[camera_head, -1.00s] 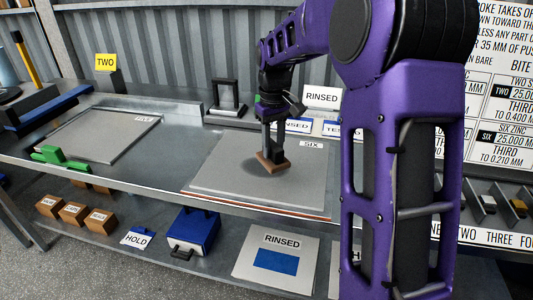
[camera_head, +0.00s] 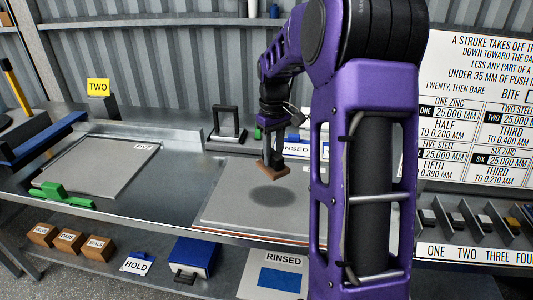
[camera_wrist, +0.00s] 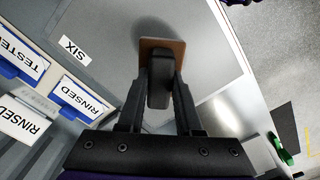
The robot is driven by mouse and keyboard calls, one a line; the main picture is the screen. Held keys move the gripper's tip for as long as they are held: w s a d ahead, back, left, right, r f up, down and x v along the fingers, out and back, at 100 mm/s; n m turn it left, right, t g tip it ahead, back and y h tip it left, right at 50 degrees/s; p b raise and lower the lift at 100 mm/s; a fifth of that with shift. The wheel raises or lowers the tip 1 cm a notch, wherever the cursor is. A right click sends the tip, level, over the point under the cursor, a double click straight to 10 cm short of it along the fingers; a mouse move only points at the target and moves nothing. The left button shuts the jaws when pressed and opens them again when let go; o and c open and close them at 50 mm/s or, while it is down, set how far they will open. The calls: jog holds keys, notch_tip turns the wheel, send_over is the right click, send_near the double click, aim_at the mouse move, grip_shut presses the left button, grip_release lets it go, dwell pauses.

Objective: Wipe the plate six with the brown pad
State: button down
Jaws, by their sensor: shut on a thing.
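The brown pad (camera_head: 272,170) is held by its dark handle in my gripper (camera_head: 270,150), which is shut on it. The pad hangs above the plate six (camera_head: 230,198), with its shadow on the plate below and a gap between. My arm covers the right part of the plate in the head view. In the wrist view the pad (camera_wrist: 162,45) shows past my gripper's fingers (camera_wrist: 160,88), and the plate (camera_wrist: 110,45) carries a SIX label beside it.
The plate five (camera_head: 100,167) lies on the bench to the left, with a green clamp-like piece (camera_head: 62,194) at its front edge. A dark stand (camera_head: 227,124) is behind the plate six. A blue box (camera_head: 195,254) and brown blocks (camera_head: 70,241) are on the lower shelf.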

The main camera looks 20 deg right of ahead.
dwell(0.4)
jog(key=shift+f+b, duration=1.8)
jog(key=shift+f, duration=1.7)
jog(key=shift+f, duration=0.2)
jog(key=shift+f+b, duration=0.85)
jog(key=shift+f, duration=0.5)
jog(key=shift+w+a+r, duration=0.1)
jog(key=shift+w+a, duration=0.05)
jog(key=shift+a, duration=3.1)
jog(key=shift+d, duration=0.1)
send_over(290, 207)
jog(key=shift+p, duration=0.45)
